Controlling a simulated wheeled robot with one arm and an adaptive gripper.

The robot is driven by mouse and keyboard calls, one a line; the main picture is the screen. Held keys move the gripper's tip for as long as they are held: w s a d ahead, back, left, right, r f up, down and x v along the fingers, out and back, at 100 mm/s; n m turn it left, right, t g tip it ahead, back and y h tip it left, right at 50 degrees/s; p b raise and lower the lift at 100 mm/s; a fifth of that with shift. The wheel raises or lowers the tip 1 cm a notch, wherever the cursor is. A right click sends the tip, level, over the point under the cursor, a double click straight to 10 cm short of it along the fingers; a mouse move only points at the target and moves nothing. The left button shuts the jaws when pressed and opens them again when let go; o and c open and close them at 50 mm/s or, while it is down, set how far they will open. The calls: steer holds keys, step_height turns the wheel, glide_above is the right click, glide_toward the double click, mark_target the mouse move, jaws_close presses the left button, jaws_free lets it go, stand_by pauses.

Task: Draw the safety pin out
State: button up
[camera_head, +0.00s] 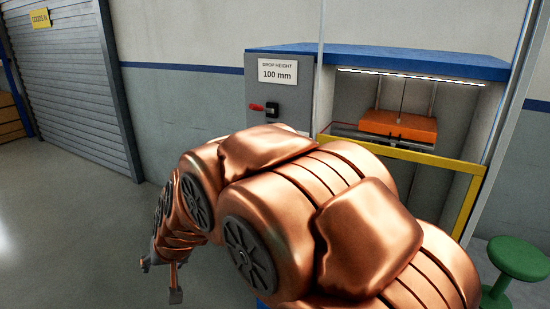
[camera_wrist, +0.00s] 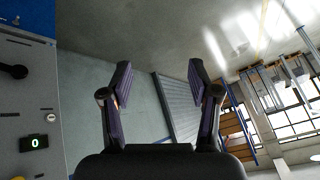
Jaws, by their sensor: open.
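In the head view my gripper (camera_head: 161,279) hangs low at the left end of my copper arm, away from the test cabinet. A red-handled piece (camera_head: 257,107) sticks out beside a black fitting (camera_head: 272,111) on the cabinet's grey front. A grey horizontal bar (camera_head: 375,141) lies before the orange block (camera_head: 399,126) in the cabinet opening. I cannot tell for certain which part is the safety pin. My arm hides the lower cabinet.
A yellow rail (camera_head: 430,158) crosses the cabinet opening. A green stool (camera_head: 518,259) stands at the right. The wrist view shows a panel with a black knob (camera_wrist: 14,71) and a green display (camera_wrist: 33,143) reading 0. Floor (camera_head: 60,230) at the left is clear.

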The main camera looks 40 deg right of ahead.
steer(key=w+d+r+m+t+h, duration=0.2)
steer(key=w+d+m+h, duration=0.1)
steer(key=w+d, duration=0.5)
steer(key=w+d+r+m+t+h, duration=0.2)
steer(key=w+d+m+h, duration=0.15)
steer(key=w+d, duration=0.4)
steer(key=shift+s+d+r+m+g+h+p, duration=0.85)
steer(key=shift+d+h, duration=1.05)
steer(key=shift+d, duration=2.95)
steer(key=shift+s+d+r+m+g+h+p, duration=0.35)
steer(key=shift+s+d+m+g+h, duration=1.25)
steer(key=shift+d, duration=3.2)
steer(key=shift+s+d+r+m+g+h+p, duration=0.75)
steer(key=shift+d+h, duration=1.5)
steer(key=shift+d, duration=2.6)
steer(key=shift+f+m+t, duration=0.2)
steer(key=shift+m+t, duration=0.05)
steer(key=shift+t, duration=0.05)
steer(key=shift+c, duration=0.3)
jaws_close()
steer(key=shift+s, duration=0.1)
